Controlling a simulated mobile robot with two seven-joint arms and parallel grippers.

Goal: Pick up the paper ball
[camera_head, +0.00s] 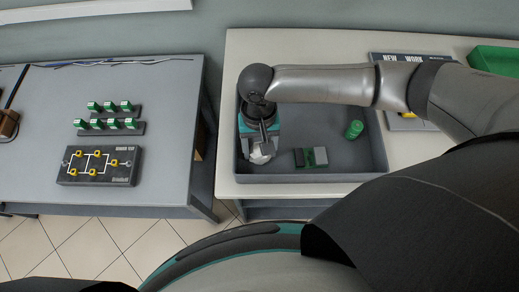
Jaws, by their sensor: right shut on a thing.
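The paper ball (260,156) is a small crumpled white thing at the left side of the grey tray (310,178). My right gripper (262,147) points down into the tray and is shut on the paper ball. The gripper hides the upper part of the ball. I cannot tell whether the ball still touches the tray floor. My left gripper is not in view.
In the tray lie a green and grey block (311,157) and a green cylinder (354,129). A green bin (495,61) stands at the far right. A dark panel (97,166) and several green-topped parts (110,127) are on the left table (165,100). A gap separates the tables.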

